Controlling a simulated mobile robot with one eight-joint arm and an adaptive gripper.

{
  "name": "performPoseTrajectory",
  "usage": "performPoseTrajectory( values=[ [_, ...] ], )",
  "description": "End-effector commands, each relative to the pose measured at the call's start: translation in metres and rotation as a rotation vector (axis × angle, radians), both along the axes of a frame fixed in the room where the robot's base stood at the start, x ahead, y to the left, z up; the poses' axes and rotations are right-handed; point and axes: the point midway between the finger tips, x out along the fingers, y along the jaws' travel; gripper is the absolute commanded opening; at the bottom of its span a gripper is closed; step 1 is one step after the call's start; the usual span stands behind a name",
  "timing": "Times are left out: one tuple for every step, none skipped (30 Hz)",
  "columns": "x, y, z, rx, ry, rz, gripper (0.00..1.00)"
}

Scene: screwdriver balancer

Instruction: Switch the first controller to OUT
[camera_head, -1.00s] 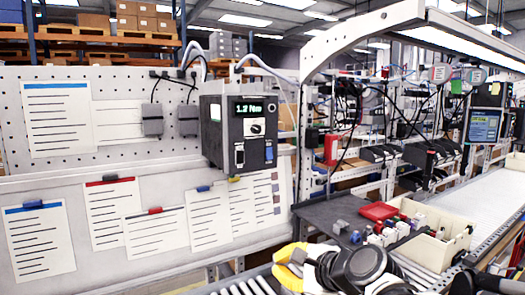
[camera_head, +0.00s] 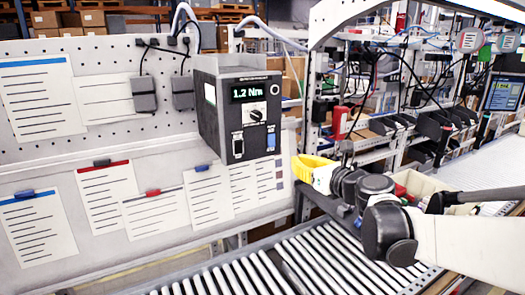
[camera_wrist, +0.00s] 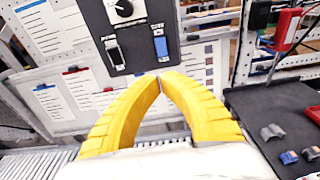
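The controller (camera_head: 236,105) is a grey box with a dark front, mounted on the perforated panel. Its display (camera_head: 255,93) reads 1.2 Nm. Below are a knob (camera_head: 256,115), a black-and-silver switch (camera_head: 237,145) at left and a blue switch (camera_head: 271,140) at right. In the wrist view the black-and-silver switch (camera_wrist: 115,53) and blue switch (camera_wrist: 160,45) show above the fingertips. My gripper (camera_wrist: 160,76) has yellow fingers with tips together and nothing between them. In the head view my gripper (camera_head: 302,166) is right of and slightly below the controller. Switch lettering is too small to read.
Paper sheets (camera_head: 208,195) hang left of and below the controller. A roller conveyor (camera_head: 290,265) runs below. In the wrist view a dark shelf (camera_wrist: 265,105) with small parts is at right, and a red device (camera_wrist: 287,25) hangs above it.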

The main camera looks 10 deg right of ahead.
Motion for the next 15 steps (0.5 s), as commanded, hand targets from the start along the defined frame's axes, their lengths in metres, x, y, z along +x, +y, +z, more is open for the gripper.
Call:
performPoseTrajectory(
  values=[
    [0.003, 0.001, 0.0, -0.001, 0.0, 0.001, 0.0],
    [0.005, 0.002, -0.001, -0.001, 0.0, 0.001, 0.0],
    [0.01, 0.004, -0.001, -0.001, 0.0, 0.001, 0.0],
    [0.014, 0.005, -0.002, -0.001, 0.0, 0.002, 0.0],
    [0.018, 0.006, -0.002, -0.001, 0.0, 0.002, 0.0],
    [0.025, 0.009, -0.003, -0.001, 0.0, 0.003, 0.0],
    [0.031, 0.011, -0.004, -0.001, 0.0, 0.003, 0.0],
    [0.037, 0.013, -0.005, -0.001, 0.0, 0.003, 0.0],
    [0.045, 0.016, -0.006, -0.001, 0.0, 0.003, 0.0],
    [0.051, 0.018, -0.007, 0.0, 0.0, 0.004, 0.0],
    [0.058, 0.02, -0.007, -0.002, -0.001, 0.003, 0.0],
    [0.066, 0.022, -0.008, -0.002, -0.001, 0.002, 0.0],
    [0.072, 0.024, -0.009, -0.002, 0.0, 0.003, 0.0],
    [0.078, 0.026, -0.01, -0.002, 0.0, 0.003, 0.0],
    [0.086, 0.029, -0.011, -0.002, 0.0, 0.003, 0.0]
  ],
)
